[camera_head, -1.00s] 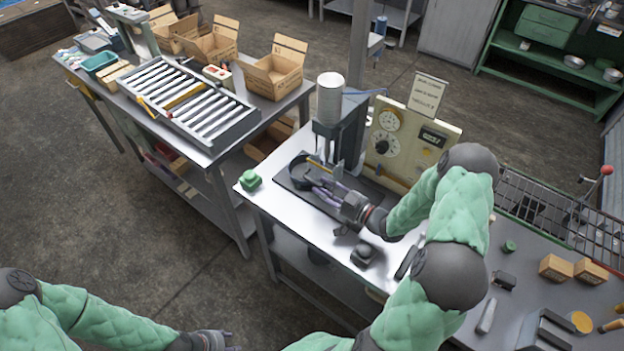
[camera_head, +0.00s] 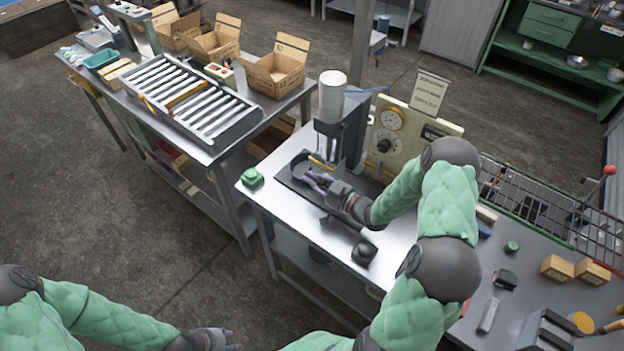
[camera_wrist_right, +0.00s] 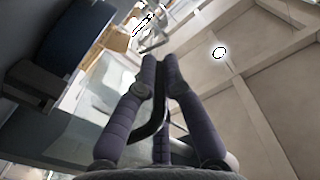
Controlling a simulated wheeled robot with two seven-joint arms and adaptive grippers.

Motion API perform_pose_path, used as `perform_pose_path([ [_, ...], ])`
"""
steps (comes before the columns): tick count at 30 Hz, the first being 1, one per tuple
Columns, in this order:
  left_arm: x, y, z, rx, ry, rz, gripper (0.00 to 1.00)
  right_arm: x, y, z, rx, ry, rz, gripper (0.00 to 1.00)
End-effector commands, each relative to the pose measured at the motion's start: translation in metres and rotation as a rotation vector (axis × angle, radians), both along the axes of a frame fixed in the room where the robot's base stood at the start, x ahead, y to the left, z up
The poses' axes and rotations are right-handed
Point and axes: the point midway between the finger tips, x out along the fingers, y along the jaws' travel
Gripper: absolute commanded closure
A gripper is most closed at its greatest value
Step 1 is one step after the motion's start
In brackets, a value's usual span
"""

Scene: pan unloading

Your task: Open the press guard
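The press (camera_head: 345,125), with a white cylinder on top, stands on the metal bench over a dark base plate. Its guard is hard to make out in the head view; a pale see-through panel (camera_wrist_right: 88,128) shows beside my fingers in the wrist view. My right gripper (camera_head: 312,180) is low in front of the press. In the wrist view its fingertips (camera_wrist_right: 160,62) are close together, with a dark curved handle (camera_wrist_right: 155,122) between them; they look shut on it. My left gripper (camera_head: 232,341) is at the bottom edge, away from the bench; its finger opening is unclear.
A green button box (camera_head: 252,178) sits on the bench's left corner. A dark object (camera_head: 364,252) is near the front edge. A control panel (camera_head: 405,140) with dials stands right of the press. A wire rack and small boxes (camera_head: 557,268) are farther right.

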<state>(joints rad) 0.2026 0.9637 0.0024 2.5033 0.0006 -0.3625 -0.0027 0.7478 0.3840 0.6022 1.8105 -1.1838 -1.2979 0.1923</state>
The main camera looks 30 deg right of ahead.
Motion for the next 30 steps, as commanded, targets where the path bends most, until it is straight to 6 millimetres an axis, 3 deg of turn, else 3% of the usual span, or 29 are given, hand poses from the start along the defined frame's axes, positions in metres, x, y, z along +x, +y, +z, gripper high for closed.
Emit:
perform_pose_path([
  [5, 0.000, 0.000, 0.003, 0.000, 0.000, 0.000, 0.60, 0.000, 0.000, 0.005, -0.001, 0.000, 0.000, 1.00],
  [12, 0.000, 0.000, 0.028, 0.000, 0.000, 0.000, 0.60, 0.001, -0.001, 0.054, -0.004, -0.006, 0.000, 1.00],
  [18, 0.000, 0.000, 0.039, 0.000, 0.000, 0.000, 0.60, 0.001, -0.001, 0.080, -0.002, -0.005, -0.001, 1.00],
  [29, 0.000, 0.000, 0.039, 0.000, 0.000, 0.000, 0.60, 0.000, -0.001, 0.081, -0.001, -0.003, -0.001, 1.00],
  [30, 0.000, 0.000, 0.039, 0.000, 0.000, 0.000, 0.60, 0.000, 0.000, 0.081, -0.001, -0.003, -0.001, 0.85],
])
